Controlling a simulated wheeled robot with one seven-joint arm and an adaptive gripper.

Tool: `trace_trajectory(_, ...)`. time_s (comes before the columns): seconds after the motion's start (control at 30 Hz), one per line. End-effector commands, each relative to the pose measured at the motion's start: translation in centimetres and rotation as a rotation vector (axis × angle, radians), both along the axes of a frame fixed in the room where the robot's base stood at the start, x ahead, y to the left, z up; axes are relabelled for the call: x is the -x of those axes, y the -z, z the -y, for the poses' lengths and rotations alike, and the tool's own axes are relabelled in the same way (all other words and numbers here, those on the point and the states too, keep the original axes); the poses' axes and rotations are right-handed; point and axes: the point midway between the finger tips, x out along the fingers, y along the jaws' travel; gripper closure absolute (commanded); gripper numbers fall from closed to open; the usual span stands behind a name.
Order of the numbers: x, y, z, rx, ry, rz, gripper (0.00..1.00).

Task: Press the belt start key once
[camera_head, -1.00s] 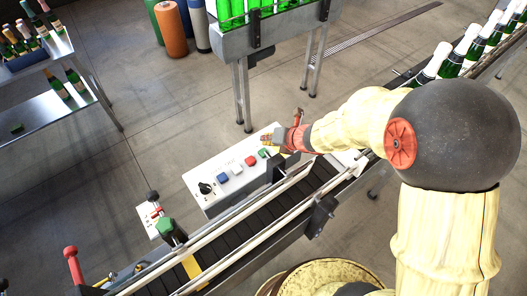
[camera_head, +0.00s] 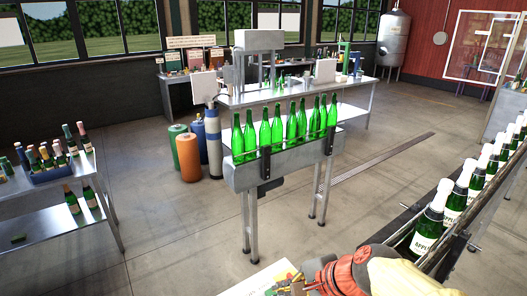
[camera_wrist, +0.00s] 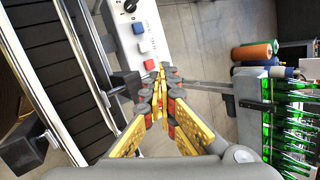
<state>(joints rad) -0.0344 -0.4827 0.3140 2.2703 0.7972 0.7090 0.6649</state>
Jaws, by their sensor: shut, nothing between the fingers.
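The control panel (camera_wrist: 120,28) is a pale box beside the conveyor belt. In the wrist view it carries a black knob, a blue key (camera_wrist: 138,28), a white key (camera_wrist: 144,45) and a red key (camera_wrist: 150,66) in a row. No label is legible, so I cannot tell which key starts the belt. My gripper (camera_wrist: 161,72) is shut and empty, its yellow and dark fingertips just past the red key and hiding that end of the row. Contact cannot be told. In the head view only a panel corner (camera_head: 255,284) and my gripper (camera_head: 284,287) show at the bottom edge.
The dark belt (camera_wrist: 45,75) with metal rails runs beside the panel. Green bottles (camera_head: 290,128) stand on a raised metal stand (camera_head: 243,176). Labelled bottles (camera_head: 427,228) line a conveyor at right.

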Motion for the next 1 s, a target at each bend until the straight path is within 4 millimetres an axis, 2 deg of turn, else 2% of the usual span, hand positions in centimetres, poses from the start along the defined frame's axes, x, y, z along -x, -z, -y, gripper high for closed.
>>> trace_trajectory(0.03, 1.8, -1.0, 1.2, 0.11, -0.119, 0.075, 1.0)
trace_trajectory(0.2, 7.1, -2.6, 6.5, 0.512, -0.516, 0.255, 1.0)
trace_trajectory(0.3, 9.4, -3.3, 9.5, 0.713, -0.694, 0.307, 1.0)
trace_trajectory(0.43, 11.3, -3.9, 12.4, 0.889, -0.845, 0.328, 1.0)
trace_trajectory(0.6, 12.1, -4.2, 13.9, 0.972, -0.916, 0.329, 1.0)
trace_trajectory(1.0, 12.0, -4.2, 13.8, 0.972, -0.916, 0.329, 1.0)
